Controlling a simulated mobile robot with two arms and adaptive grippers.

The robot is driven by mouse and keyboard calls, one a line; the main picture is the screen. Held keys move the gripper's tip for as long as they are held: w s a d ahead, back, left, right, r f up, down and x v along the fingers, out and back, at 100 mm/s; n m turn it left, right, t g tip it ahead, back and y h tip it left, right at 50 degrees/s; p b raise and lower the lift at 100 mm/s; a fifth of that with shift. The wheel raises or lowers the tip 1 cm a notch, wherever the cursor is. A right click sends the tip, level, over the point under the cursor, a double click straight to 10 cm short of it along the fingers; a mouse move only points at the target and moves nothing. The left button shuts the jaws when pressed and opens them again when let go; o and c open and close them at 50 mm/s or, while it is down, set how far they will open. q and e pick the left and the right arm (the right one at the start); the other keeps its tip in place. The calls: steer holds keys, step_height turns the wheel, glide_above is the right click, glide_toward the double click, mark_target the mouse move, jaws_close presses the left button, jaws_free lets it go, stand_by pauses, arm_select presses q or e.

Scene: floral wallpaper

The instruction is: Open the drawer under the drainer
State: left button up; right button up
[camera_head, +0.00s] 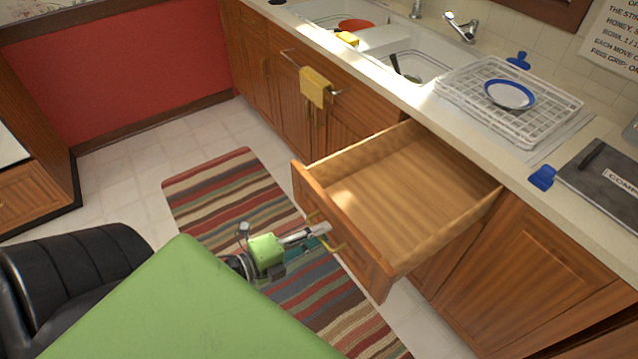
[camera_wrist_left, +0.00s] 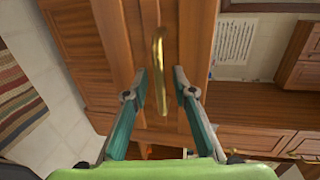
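The wooden drawer (camera_head: 385,190) under the counter is pulled far out and is empty. The white drainer (camera_head: 465,82), with a blue-rimmed plate on it, stands on the counter above and behind it. My left gripper (camera_head: 324,230) is at the drawer's front, by its brass handle (camera_head: 338,247). In the left wrist view, the handle (camera_wrist_left: 159,65) lies between the two fingertips (camera_wrist_left: 160,80), with a gap visible on both sides, so the gripper is open. Part of the handle is hidden behind the fingers in the head view. My right gripper is not in view.
A striped rug (camera_head: 215,185) lies on the tiled floor. A yellow towel (camera_head: 315,87) hangs on a bar left of the drawer. The sink (camera_head: 415,65) is behind it. Closed cabinet doors (camera_head: 530,255) are at the right.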

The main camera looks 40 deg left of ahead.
arm_select(q)
steer(key=v, duration=1.1)
steer(key=shift+s, duration=0.35)
steer(key=shift+a, duration=0.1)
